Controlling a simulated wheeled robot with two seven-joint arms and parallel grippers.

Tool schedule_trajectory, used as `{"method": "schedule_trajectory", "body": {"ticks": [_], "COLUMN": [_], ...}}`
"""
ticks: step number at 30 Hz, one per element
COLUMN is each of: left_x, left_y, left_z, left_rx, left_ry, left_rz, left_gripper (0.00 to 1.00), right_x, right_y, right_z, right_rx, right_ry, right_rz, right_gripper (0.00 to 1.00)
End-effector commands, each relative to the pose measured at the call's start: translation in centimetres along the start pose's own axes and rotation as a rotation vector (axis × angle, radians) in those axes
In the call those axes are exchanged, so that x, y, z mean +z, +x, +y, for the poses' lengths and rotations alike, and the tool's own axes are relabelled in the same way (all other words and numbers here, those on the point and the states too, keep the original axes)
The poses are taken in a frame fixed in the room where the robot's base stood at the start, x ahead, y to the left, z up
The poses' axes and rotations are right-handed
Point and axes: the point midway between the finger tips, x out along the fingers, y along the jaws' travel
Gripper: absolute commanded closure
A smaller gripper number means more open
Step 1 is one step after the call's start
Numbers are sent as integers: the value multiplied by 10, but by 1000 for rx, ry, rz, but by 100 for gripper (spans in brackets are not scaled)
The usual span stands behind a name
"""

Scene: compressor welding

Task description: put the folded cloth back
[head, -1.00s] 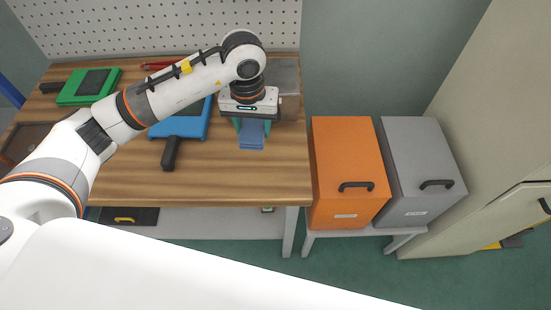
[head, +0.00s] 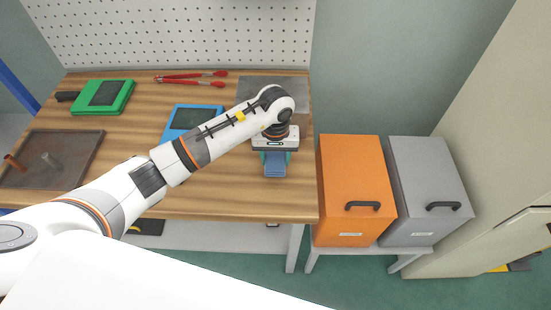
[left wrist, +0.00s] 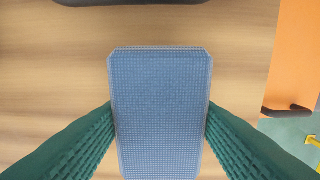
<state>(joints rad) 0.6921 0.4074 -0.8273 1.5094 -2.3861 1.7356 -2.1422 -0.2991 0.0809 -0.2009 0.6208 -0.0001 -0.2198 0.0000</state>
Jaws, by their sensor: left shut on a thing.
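The folded cloth (head: 274,168) is blue and hangs below my left gripper (head: 275,158), over the right front part of the wooden workbench. In the left wrist view the cloth (left wrist: 160,105) fills the middle, gripped between the two green ribbed fingers. My left gripper (left wrist: 160,130) is shut on it. The wood grain shows beyond the cloth, and I cannot tell how high above the bench it is. My right gripper is not in view.
An orange box (head: 355,180) and a grey box (head: 428,180) stand right of the bench.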

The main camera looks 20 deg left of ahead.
Motion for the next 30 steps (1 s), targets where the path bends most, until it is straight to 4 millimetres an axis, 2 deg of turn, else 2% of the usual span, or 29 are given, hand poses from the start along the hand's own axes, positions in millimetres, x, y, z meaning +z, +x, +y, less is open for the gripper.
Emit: {"method": "schedule_trajectory", "body": {"ticks": [4,15,16,20,30], "left_x": [-1,0,0,0,0], "left_y": [18,25,24,23,19], "left_z": [0,0,0,0,-1], "left_rx": [-2,-1,-1,-1,-2], "left_ry": [-1,1,1,0,0], "left_rz": [3,-1,-1,0,1], "left_gripper": [72,72,48,28,28], "right_x": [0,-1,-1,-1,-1], "right_y": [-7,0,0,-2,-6], "right_z": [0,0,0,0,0], "right_rx": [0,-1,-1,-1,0], "right_ry": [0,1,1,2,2], "right_rz": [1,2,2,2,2], "right_gripper": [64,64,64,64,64]}}
